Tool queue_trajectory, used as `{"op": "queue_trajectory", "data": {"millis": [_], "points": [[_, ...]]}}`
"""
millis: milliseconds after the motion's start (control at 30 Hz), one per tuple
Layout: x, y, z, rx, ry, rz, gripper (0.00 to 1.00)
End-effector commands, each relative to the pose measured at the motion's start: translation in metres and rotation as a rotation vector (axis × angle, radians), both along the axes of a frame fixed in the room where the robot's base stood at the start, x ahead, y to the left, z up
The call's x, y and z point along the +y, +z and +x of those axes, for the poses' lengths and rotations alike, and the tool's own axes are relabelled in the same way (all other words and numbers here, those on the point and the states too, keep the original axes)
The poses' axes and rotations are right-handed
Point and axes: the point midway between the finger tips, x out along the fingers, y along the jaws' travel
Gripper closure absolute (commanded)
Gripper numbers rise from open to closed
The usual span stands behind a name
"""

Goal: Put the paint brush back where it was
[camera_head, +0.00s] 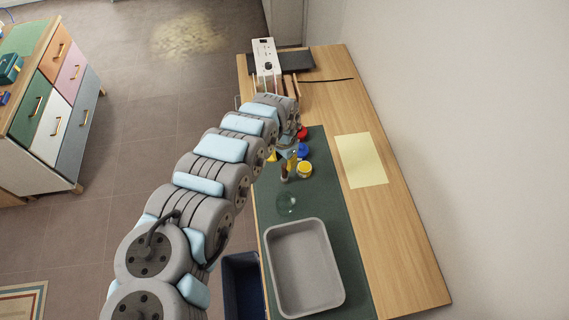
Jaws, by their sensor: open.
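My arm reaches from the lower left to the far part of the green mat (335,215) on the wooden desk. My gripper (287,158) is at its end, small and partly hidden by the arm; it is open. A small brown and pale upright thing (285,174) is just below it, left of the yellow paint jar (304,170). I cannot tell whether this is the paint brush, or whether it touches the gripper. A clear round glass (287,204) stands between it and the grey tray.
Blue (303,150) and red (303,132) paint jars stand beyond the yellow one. An empty grey tray (338,262) is at the near end. A yellow paper sheet (361,160) lies right. A white device (266,60) stands at the far end. The desk's right side is mostly clear.

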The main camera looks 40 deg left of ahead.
Motion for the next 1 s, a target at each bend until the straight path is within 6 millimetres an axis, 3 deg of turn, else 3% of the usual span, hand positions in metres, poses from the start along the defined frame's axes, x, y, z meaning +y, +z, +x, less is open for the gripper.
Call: {"op": "queue_trajectory", "data": {"millis": [333,767,867,1000], "points": [[0.001,0.029,-0.001,0.002,0.001,0.0,0.61],[-0.001,0.033,0.002,-0.005,0.0,0.0,0.61],[-0.01,0.03,0.022,-0.054,-0.001,-0.001,0.61],[-0.034,0.024,0.085,-0.221,0.009,0.0,0.61]]}}
